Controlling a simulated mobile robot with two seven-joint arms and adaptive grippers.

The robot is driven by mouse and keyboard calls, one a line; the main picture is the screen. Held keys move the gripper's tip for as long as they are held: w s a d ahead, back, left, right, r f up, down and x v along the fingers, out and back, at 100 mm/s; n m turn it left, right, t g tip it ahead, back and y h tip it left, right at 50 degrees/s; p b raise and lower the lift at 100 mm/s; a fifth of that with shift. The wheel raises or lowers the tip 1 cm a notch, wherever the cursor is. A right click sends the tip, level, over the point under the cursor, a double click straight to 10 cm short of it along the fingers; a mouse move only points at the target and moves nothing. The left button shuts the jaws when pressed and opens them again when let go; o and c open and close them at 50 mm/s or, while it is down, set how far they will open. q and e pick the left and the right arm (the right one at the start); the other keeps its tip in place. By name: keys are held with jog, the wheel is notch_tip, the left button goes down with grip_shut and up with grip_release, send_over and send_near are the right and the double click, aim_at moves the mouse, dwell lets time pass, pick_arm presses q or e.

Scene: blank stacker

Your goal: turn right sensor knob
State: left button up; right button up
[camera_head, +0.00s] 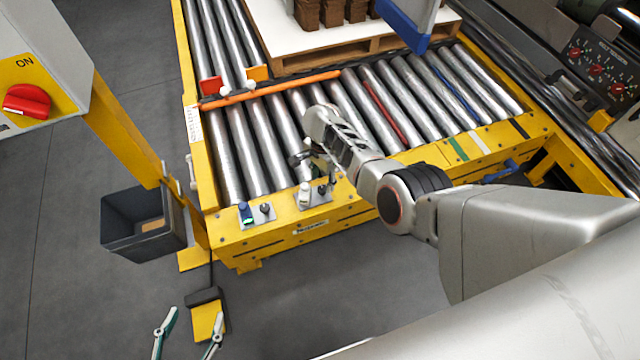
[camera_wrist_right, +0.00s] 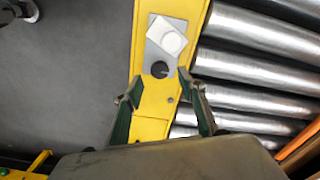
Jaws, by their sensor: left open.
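The right sensor (camera_head: 306,197) is a pale box on a grey plate on the yellow front rail of the conveyor. Its black knob (camera_head: 322,188) sits beside the box and also shows in the right wrist view (camera_wrist_right: 160,69). My right gripper (camera_head: 322,172) is above this knob, fingers pointing down. In the right wrist view the right gripper (camera_wrist_right: 159,77) is open and empty; the knob appears between its fingertips, with clear gaps on both sides. Its height above the knob is hard to tell. My left gripper (camera_head: 188,333) is open and empty over the floor at lower left.
Another sensor (camera_head: 244,213) with a green light and its own knob (camera_head: 265,209) stands left on the rail. An orange bar (camera_head: 270,89) crosses the rollers. A dark bin (camera_head: 142,222) and yellow pedal (camera_head: 207,318) are at left. A loaded pallet (camera_head: 345,50) is at the back.

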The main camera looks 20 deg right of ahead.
aim_at(323, 188)
jog(key=f, duration=0.2)
jog(key=f+b, duration=0.1)
jog(key=shift+s+f, duration=0.25)
jog(key=shift+f, duration=0.1)
jog(key=shift+w+f, duration=0.2)
jog(key=shift+f, duration=0.1)
pick_arm(q)
jog(key=shift+w+d+r+h, duration=0.15)
jog(key=shift+w+d+r, duration=0.1)
jog(key=shift+d, duration=0.3)
jog(key=shift+w+d+r+h, duration=0.15)
jog(key=shift+d+r, duration=0.1)
jog(key=shift+d, duration=0.3)
pick_arm(e)
jog(key=shift+w+r, duration=0.1)
jog(key=shift+r, duration=0.05)
jog(key=c, duration=1.1)
